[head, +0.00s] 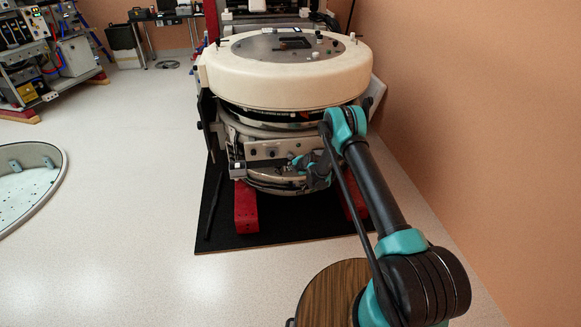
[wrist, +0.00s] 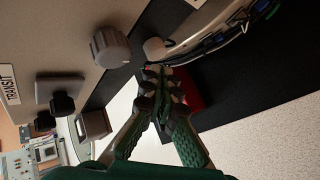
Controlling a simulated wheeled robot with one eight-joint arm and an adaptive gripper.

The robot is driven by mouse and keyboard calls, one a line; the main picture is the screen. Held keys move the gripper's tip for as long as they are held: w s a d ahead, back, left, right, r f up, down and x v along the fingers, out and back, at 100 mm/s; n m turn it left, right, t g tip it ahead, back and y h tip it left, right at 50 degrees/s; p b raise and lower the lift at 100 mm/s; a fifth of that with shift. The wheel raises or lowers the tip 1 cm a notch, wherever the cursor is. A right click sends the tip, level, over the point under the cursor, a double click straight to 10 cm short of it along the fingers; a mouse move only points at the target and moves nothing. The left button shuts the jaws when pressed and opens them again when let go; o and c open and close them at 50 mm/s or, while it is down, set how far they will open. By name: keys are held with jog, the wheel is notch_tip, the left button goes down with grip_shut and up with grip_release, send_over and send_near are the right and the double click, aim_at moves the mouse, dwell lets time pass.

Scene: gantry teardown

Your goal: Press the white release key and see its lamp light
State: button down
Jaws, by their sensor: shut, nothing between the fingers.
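My gripper (head: 300,163) is at the lower front of the big cream ring-shaped machine (head: 285,85). In the wrist view its green-and-black fingers (wrist: 160,88) are shut with nothing between them. A pale round button (wrist: 154,48) sits just past the fingertips, apparently apart from them. A boxy piece with a light rim (wrist: 95,124) is to the left of the fingers; a small white square (head: 238,166) shows at the panel's left in the head view. I cannot tell which is the white release key. No lit lamp can be made out.
In the wrist view, a ribbed grey knob (wrist: 111,47), a black knob (wrist: 62,104) and a TRANSIT label (wrist: 10,85) are on the panel. Cables (wrist: 240,25) run at upper right. Red blocks (head: 246,207) and a black mat (head: 280,228) lie below; open floor is left.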

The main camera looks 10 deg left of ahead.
jog(key=shift+w, duration=0.15)
jog(key=shift+w+a, duration=0.1)
jog(key=shift+w, duration=0.2)
jog(key=shift+w, duration=0.2)
dwell(0.4)
jog(key=shift+s, duration=0.65)
jog(key=s+d, duration=0.2)
jog(key=s, duration=0.3)
jog(key=shift+s, duration=0.4)
dwell(0.7)
